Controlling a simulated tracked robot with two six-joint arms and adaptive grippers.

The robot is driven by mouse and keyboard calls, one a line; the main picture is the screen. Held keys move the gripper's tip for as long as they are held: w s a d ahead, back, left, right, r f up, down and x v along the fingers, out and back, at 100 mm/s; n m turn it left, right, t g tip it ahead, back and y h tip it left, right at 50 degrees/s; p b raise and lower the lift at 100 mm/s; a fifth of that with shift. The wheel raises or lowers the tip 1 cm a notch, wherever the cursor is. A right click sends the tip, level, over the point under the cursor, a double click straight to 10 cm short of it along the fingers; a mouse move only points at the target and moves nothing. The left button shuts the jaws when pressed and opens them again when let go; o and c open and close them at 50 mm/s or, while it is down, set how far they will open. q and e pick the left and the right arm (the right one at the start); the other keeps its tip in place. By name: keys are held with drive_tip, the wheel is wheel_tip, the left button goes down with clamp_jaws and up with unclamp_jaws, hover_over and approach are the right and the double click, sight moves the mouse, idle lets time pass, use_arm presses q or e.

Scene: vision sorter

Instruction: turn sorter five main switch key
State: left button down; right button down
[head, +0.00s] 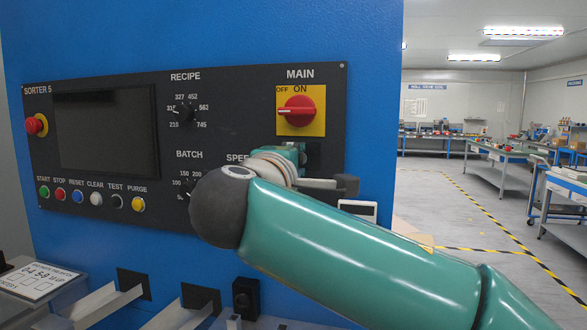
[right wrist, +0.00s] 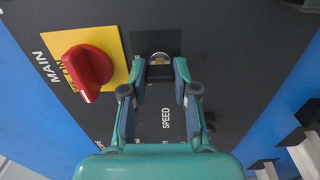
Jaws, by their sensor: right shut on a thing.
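The sorter five panel (head: 222,85) carries the main switch, a red knob (head: 297,111) on a yellow plate, its white mark pointing left near OFF. In the right wrist view the red knob (right wrist: 88,68) stands beside my fingers. Just below the switch is a dark plate (right wrist: 165,41) with a small silver key (right wrist: 159,58) in it. My right gripper (right wrist: 160,80) is shut on the key, one finger on either side. In the head view my right gripper (head: 292,158) is partly hidden by its own teal arm, which hides the key too. My left gripper is out of view.
The panel also has a red stop button (head: 36,125), a dark screen (head: 106,134), a RECIPE dial (head: 184,111) and a row of coloured buttons. My arm covers the SPEED dial. Grey chutes (head: 110,299) jut out below. Open floor and workbenches lie right.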

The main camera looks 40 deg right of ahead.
drive_tip(key=shift+f, duration=0.25)
drive_tip(key=c, duration=0.9)
unclamp_jaws()
drive_tip(key=shift+r, duration=0.1)
drive_tip(key=shift+s, duration=0.1)
drive_tip(key=v, duration=1.2)
